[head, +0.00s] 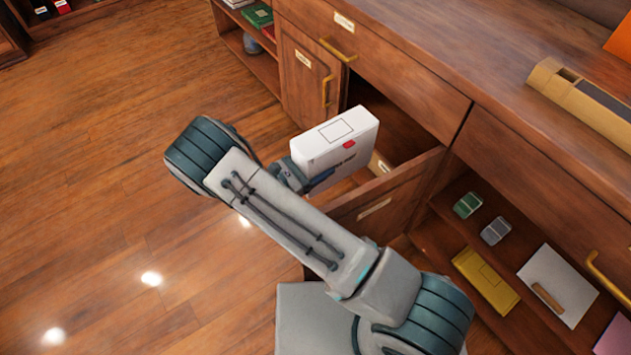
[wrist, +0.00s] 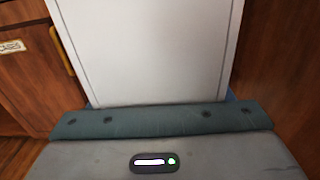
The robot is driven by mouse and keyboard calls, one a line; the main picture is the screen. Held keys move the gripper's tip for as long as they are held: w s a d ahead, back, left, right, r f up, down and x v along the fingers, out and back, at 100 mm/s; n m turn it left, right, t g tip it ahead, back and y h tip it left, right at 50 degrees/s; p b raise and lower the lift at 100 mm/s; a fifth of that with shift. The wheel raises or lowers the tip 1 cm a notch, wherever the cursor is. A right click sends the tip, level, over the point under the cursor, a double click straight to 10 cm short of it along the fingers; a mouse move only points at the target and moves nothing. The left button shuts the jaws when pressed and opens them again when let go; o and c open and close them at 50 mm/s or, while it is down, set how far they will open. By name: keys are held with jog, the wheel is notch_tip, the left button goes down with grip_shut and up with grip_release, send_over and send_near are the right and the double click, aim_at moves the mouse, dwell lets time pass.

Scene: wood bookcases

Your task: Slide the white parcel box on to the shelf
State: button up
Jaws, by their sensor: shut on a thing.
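The white parcel box (head: 337,143) has a black-outlined label on top and a small red mark on its side. In the head view it is held upright in front of the open cabinet compartment. My gripper (head: 318,180) is shut on the box's near lower side. The box hides part of the fingers. In the wrist view the white box (wrist: 145,50) fills the upper middle, just beyond the gripper's palm (wrist: 155,120). The cabinet opening (head: 395,135) is dark behind the box. The shelf inside it is mostly hidden.
An open cabinet door (head: 390,200) stands to the right of the box, close to my arm. A closed door with a brass handle (head: 327,88) is at the left. An open lower shelf at right holds a yellow box (head: 485,280). The floor at left is clear.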

notch_tip(320, 180, down, 4)
jog(key=shift+r+b, duration=0.15)
jog(key=shift+b, duration=1.05)
jog(key=shift+f+b+x, duration=0.3)
jog(key=shift+x, duration=1.35)
jog(key=shift+f+b+x, duration=0.25)
jog(key=shift+b+x, duration=0.1)
jog(key=shift+x, duration=1.3)
jog(key=shift+f+b+x, duration=0.3)
jog(key=shift+x, duration=1.4)
jog(key=shift+f+b+x, duration=0.1)
jog(key=shift+b+x, duration=0.75)
jog(key=shift+x, duration=5.65)
jog(key=shift+f+b+x, duration=0.15)
jog(key=shift+b+x, duration=0.65)
jog(key=shift+x, duration=5.7)
jog(key=o, duration=1.3)
jog(key=shift+a, duration=0.1)
